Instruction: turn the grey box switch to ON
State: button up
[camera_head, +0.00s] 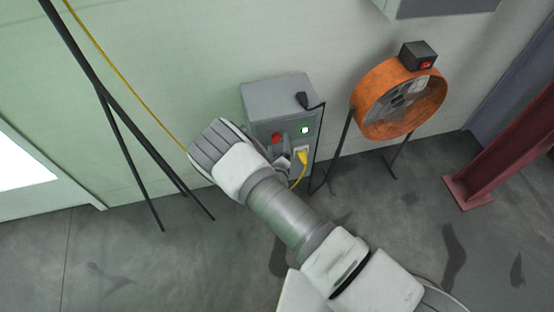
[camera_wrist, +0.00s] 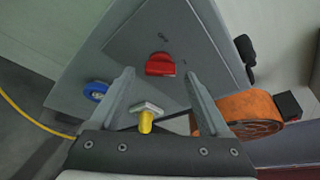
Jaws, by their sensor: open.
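The grey box (camera_head: 272,95) stands against the wall in the head view, and its front plate (camera_wrist: 205,55) fills the upper middle of the wrist view. A red rotary switch (camera_wrist: 160,65) sits on that plate, its bar roughly level in the wrist picture. Small marks beside it are too small to read. The switch also shows in the head view (camera_head: 277,137), just above my gripper. My gripper (camera_wrist: 158,74) is open and empty. Its two fingertips are on either side of the switch in the wrist view; contact cannot be told.
A yellow plug (camera_wrist: 145,126) with a cable sits low on the box, between my fingers in the wrist view. A blue round fitting (camera_wrist: 95,91) is left of them. An orange fan (camera_head: 376,84) stands right; dark poles (camera_head: 112,110) stand left.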

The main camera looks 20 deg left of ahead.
jog(key=p+v, duration=0.1)
jog(key=v, duration=1.5)
jog(key=shift+s, duration=0.3)
jog(key=shift+d+r+p, duration=0.1)
jog(key=shift+r+p, duration=0.05)
jog(key=shift+p, duration=0.15)
